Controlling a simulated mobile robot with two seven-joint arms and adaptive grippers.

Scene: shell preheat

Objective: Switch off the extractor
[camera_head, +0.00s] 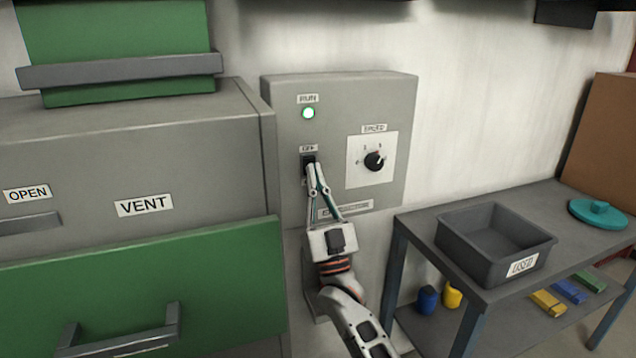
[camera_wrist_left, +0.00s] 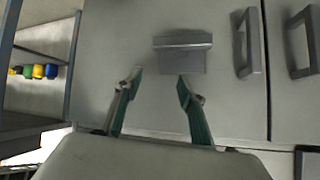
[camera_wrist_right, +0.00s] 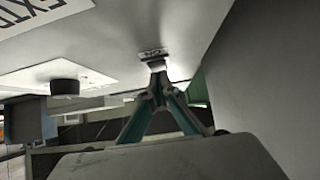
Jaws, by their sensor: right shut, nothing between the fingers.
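The extractor control box (camera_head: 285,95) is a grey panel on the wall. Its RUN lamp (camera_head: 308,113) glows pale green. A dark switch (camera_head: 308,161) sits below an OFF label, and my right gripper (camera_head: 314,188) is shut and empty with its tips at it; I cannot tell whether they touch. In the right wrist view the shut fingertips (camera_wrist_right: 157,72) are right at the switch, which they partly hide. A black speed knob (camera_head: 375,160) is on a white plate to the right. My left gripper (camera_wrist_left: 158,75) is open and empty before a grey cabinet front.
A grey cabinet marked VENT (camera_head: 145,205) with a green front (camera_head: 200,280) stands close on the left. On the right, a table (camera_head: 560,205) holds a grey bin marked USED (camera_head: 480,250) and a teal lid (camera_head: 598,212). Coloured blocks lie on its lower shelf.

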